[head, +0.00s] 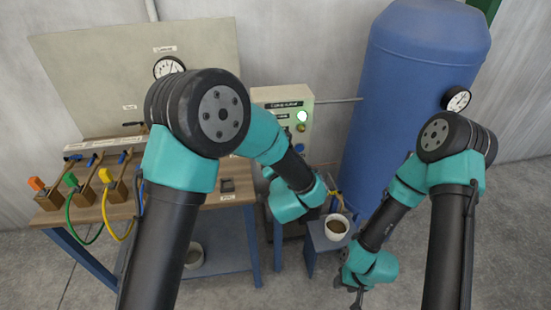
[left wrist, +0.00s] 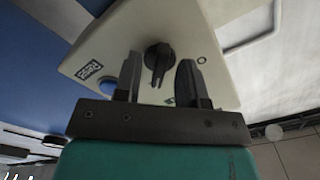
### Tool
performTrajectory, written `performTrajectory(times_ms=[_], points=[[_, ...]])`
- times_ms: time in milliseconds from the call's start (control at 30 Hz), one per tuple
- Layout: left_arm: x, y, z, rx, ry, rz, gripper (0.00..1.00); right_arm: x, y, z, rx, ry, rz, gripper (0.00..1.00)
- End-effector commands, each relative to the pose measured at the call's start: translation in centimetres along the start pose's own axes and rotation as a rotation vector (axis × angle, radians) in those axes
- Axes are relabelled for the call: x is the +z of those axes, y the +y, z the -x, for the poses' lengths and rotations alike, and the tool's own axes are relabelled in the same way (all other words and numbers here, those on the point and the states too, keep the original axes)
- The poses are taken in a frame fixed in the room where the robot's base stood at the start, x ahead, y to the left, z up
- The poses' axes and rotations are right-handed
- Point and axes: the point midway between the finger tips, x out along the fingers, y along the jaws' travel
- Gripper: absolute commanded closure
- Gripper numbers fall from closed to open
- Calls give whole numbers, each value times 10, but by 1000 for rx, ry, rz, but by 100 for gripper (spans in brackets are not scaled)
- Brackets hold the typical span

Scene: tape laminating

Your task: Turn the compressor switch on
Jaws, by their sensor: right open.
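My right gripper (head: 357,297) is open and empty, low at the right.
A large blue tank (head: 400,100) with a gauge (head: 456,99) stands right of the box. A blue button (left wrist: 108,86) is near the left finger.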

Motion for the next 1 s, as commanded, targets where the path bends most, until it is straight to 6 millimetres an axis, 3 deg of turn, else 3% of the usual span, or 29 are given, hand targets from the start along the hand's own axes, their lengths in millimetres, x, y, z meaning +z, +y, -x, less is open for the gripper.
performTrajectory(times_ms=[167, 367, 1000], points=[[0, 0, 2, 0, 0, 0, 63, 0, 0, 0, 0, 0, 0, 57], [-1, 0, 19, 2, 2, -1, 63, 0, 0, 0, 0, 0, 0, 57], [-1, 1, 138, 3, 3, -2, 63, 0, 0, 0, 0, 0, 0, 57]])
